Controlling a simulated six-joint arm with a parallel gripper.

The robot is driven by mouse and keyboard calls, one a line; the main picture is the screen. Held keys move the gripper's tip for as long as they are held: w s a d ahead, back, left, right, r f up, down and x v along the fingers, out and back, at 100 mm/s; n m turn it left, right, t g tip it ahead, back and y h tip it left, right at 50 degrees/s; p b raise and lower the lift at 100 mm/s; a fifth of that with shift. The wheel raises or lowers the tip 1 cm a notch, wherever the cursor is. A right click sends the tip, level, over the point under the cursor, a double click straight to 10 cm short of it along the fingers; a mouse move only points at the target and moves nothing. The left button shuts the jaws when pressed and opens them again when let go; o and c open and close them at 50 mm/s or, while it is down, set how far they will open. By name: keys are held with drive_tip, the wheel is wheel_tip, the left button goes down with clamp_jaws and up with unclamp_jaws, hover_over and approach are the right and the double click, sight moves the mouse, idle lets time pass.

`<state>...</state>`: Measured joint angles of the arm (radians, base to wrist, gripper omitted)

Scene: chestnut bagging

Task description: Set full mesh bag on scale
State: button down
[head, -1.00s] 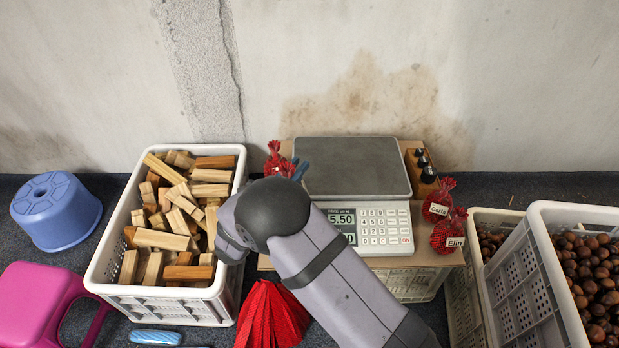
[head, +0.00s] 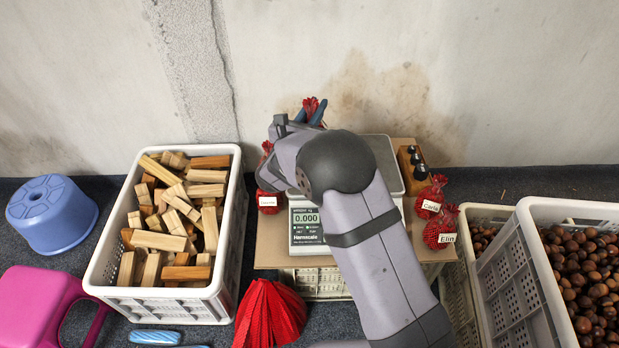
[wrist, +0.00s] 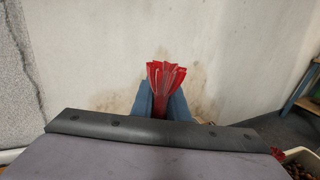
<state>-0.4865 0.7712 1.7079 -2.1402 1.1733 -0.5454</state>
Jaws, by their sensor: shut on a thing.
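My gripper (head: 312,113) is above the back left part of the scale, its blue fingers shut on the gathered red top of a mesh bag (head: 311,102). In the wrist view, the red mesh top (wrist: 165,75) fans out between the two blue fingers of my gripper (wrist: 162,103). The bag's body is hidden by my arm and gripper. The scale (head: 306,236) reads 0.000. Its grey plate (head: 384,158) is mostly covered by my arm in the head view, so I cannot see the gap under the bag.
A labelled red bag (head: 269,196) stands left of the scale, and bags labelled Carla (head: 431,197) and Elin (head: 441,228) stand right. A dark-bottle holder (head: 413,170) is behind them. A wood crate (head: 165,309) stands left, a chestnut crate (head: 517,270) right. Empty red netting (head: 270,315) lies in front.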

drive_tip(key=shift+w+a+f, duration=0.1)
drive_tip(key=shift+a+f, duration=0.05)
drive_tip(key=shift+f, duration=0.05)
drive_tip(key=shift+f+b, duration=1.6)
drive_tip(key=shift+f, duration=3.4)
drive_tip(key=shift+f, duration=0.1)
drive_tip(key=c, duration=1.7)
unclamp_jaws()
drive_tip(key=shift+s+a, duration=0.1)
drive_tip(key=shift+s, duration=0.15)
drive_tip(key=p+v, duration=0.3)
drive_tip(key=v, duration=0.8)
drive_tip(key=shift+s, duration=0.3)
